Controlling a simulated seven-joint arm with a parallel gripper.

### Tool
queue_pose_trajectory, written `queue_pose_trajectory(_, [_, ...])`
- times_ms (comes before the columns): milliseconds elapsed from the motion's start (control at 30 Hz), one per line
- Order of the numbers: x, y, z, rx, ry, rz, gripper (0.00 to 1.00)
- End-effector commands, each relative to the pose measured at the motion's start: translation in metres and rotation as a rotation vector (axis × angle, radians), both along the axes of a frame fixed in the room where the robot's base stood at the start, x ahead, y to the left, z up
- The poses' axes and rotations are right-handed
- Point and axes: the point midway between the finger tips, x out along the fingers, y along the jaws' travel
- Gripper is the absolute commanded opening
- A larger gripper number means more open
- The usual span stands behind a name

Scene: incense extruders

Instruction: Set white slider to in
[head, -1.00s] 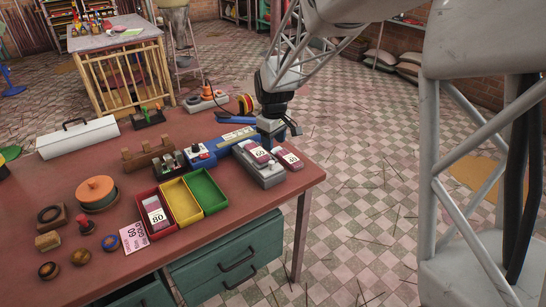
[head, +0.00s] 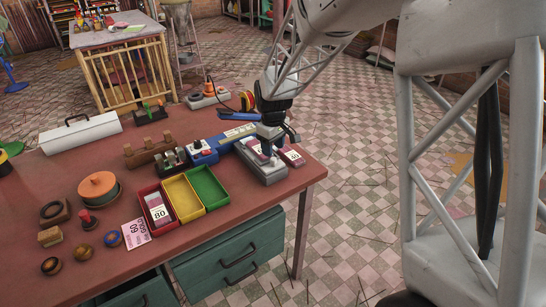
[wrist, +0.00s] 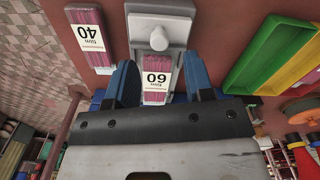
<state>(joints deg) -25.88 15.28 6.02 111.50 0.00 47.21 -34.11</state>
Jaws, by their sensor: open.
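A pale grey-white device (head: 268,174) lies near the table's right end. In the wrist view its body (wrist: 176,10) shows a channel with a pale piece bearing a round knob (wrist: 158,38), which looks like the white slider. A pink pack labelled 60 (wrist: 156,78) lies in line with the knob. My gripper (head: 277,149) is over the device and hides part of it. In the wrist view my gripper (wrist: 158,82) is open, its two blue fingers on either side of the 60 pack. I cannot tell whether they touch it.
A pack labelled 40 (wrist: 88,38) lies beside the device; it also shows in the head view (head: 292,157). Red (head: 141,192), yellow (head: 184,208) and green (head: 222,203) trays stand to the left. A blue unit (head: 203,154) stands close by.

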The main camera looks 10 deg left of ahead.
Motion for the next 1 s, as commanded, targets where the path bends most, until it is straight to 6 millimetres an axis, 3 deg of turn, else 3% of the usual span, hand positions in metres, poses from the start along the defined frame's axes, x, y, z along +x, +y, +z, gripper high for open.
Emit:
queue_pose_trajectory(200, [0.0, 0.0, -0.027, 0.0, 0.001, 0.0, 0.48])
queue_pose_trajectory(400, [0.0, 0.0, -0.042, 0.0, 0.001, 0.0, 0.48])
queue_pose_trajectory(767, [0.0, 0.0, -0.045, 0.0, 0.0, 0.0, 0.48])
queue_pose_trajectory(1000, [0.0, 0.0, -0.044, 0.0, 0.0, 0.0, 0.14])
